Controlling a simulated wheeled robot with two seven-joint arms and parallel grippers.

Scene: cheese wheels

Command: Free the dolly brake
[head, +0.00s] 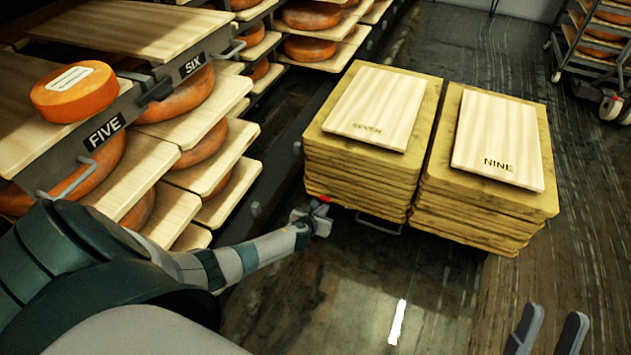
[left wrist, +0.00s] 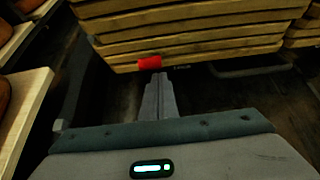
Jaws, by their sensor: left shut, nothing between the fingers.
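The dolly is mostly hidden under two stacks of boards; a grey metal loop (head: 378,225) shows at its front edge and also in the left wrist view (left wrist: 248,71). A small red part, seemingly the brake pedal (head: 324,199), sits at the near left corner of the left stack. It shows as a red block in the left wrist view (left wrist: 150,63). My left gripper (head: 318,216) is shut and empty, its fingertips (left wrist: 160,78) right at the red part; I cannot tell whether they touch. My right gripper (head: 548,330) is open and empty at the lower right, away from the dolly.
The left board stack (head: 318,160) and right board stack (head: 470,215) carry pale boards, the right one marked NINE (head: 497,135). A rack with cheese wheels (head: 75,92) and shelves FIVE and SIX stands close on the left. The wet floor (head: 350,300) in front is clear.

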